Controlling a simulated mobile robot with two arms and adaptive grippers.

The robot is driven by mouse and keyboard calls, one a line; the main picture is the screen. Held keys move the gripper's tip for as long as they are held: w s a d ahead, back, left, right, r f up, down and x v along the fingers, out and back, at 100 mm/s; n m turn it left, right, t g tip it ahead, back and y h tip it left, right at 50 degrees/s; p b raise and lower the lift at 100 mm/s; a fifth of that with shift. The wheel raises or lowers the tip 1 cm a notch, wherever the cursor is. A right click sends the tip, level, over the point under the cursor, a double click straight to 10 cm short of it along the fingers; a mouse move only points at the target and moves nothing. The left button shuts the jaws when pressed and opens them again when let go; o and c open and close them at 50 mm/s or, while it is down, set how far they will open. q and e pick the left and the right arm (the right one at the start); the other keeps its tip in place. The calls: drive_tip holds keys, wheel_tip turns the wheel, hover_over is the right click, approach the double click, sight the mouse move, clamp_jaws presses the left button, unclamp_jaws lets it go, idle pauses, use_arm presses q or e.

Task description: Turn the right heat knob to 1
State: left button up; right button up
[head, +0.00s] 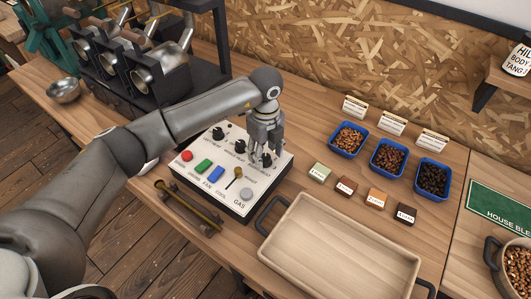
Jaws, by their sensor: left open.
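The white control box (224,198) stands on the wooden counter, with a red button, a green and a blue switch, a lever and a grey button on its top. Black knobs line its back edge; the left knob (217,133) and the middle knob (240,146) show clearly. The right heat knob (266,160) is partly covered by my left gripper (259,158), which points down at it with its fingers around or beside it. I cannot tell whether they touch it. The dial marks there are too small or hidden to read. My right gripper is out of view.
A wooden tray (292,262) with dark handles lies close to the box's right. Blue bean bowls (347,153) and small labelled blocks (320,171) stand right of my gripper. Roaster drums (160,75) and a metal bowl (64,91) stand at the left back.

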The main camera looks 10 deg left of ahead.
sight(266, 156)
use_arm(q)
wheel_tip(266, 156, up, 11)
idle(0.3)
idle(0.5)
